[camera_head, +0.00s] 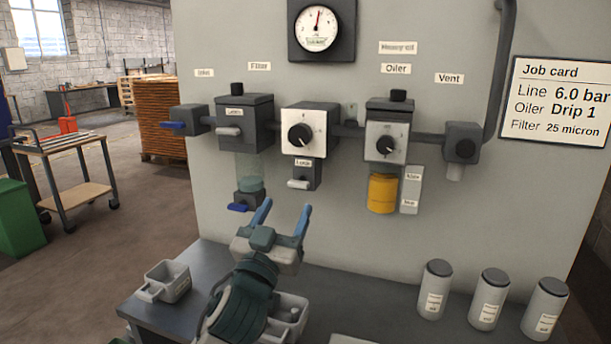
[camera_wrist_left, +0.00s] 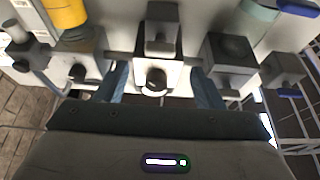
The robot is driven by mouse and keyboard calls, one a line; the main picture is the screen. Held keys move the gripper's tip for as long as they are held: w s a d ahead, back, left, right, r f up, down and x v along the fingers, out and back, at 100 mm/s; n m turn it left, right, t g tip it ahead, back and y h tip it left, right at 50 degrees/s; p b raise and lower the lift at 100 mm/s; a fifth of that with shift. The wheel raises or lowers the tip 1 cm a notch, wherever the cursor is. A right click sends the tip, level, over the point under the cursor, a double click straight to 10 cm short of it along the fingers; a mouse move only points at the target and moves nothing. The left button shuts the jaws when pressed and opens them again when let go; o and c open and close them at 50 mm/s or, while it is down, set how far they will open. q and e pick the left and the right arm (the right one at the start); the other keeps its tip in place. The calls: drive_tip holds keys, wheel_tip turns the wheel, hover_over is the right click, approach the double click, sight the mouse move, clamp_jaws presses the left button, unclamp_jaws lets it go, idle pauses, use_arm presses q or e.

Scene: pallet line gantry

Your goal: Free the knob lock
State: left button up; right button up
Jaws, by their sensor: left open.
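The regulator (camera_head: 310,119) is a white-faced block with a black knob (camera_head: 301,135) on the panel. Below it hangs a small dark block, the lock (camera_head: 306,174), labelled "Lock", with a pale lever (camera_head: 299,184) pointing left. My left gripper (camera_head: 286,208) is open and empty, with blue fingers pointing up, below the lock and apart from it. In the left wrist view the picture is inverted: the knob (camera_wrist_left: 153,82) shows between the fingers of my left gripper (camera_wrist_left: 160,85), and the lock (camera_wrist_left: 162,32) is above it. My right gripper is not in view.
The filter (camera_head: 246,114) with its clear bowl and blue drain lever is left of the regulator. The oiler (camera_head: 388,130) with a yellow bowl is right. A grey bench (camera_head: 205,287) holds trays (camera_head: 167,282) and several canisters (camera_head: 489,298).

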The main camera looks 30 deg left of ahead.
sight(297, 188)
use_arm(q)
drive_tip(key=p+x, duration=0.2)
drive_tip(key=x, duration=0.7)
drive_tip(key=shift+w+a+r, duration=0.1)
drive_tip(key=shift+w, duration=0.35)
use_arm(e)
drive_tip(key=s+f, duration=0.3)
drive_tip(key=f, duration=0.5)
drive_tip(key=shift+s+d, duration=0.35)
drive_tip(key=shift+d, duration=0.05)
use_arm(q)
drive_tip(key=shift+p, duration=0.35)
drive_tip(key=c, duration=1)
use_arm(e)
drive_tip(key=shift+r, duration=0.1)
